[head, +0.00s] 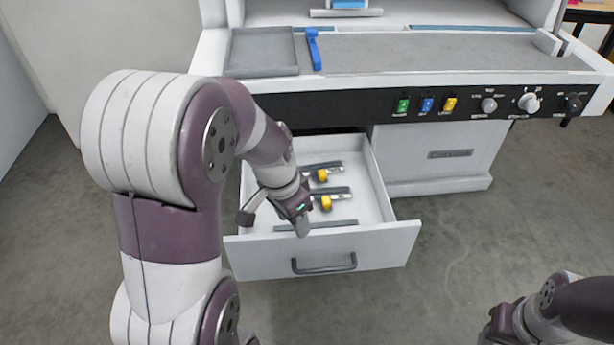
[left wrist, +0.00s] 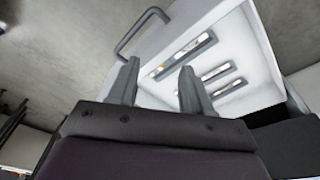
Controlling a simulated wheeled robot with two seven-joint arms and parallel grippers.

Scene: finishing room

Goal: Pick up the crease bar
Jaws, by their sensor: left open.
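Several slim grey bars lie in the open white drawer. Two, the back bar (head: 322,166) and the middle bar (head: 331,191), have yellow parts by them. A plain bar (head: 325,225) lies nearest the drawer front, partly behind my left gripper. I cannot tell which is the crease bar. In the left wrist view the front bar (left wrist: 186,56) lies just beyond the fingertips, with two more bars behind. My left gripper (head: 273,224) is open and empty above the drawer's left front. My right gripper (head: 494,328) is partly in view at bottom right; its fingers are unclear.
The drawer (head: 375,238) is pulled out of a white cabinet (head: 440,160), with its handle (head: 324,266) in front. On the worktop are a grey tray (head: 262,52) and a blue tool (head: 314,48). A black panel carries coloured switches and knobs. Floor right of the drawer is clear.

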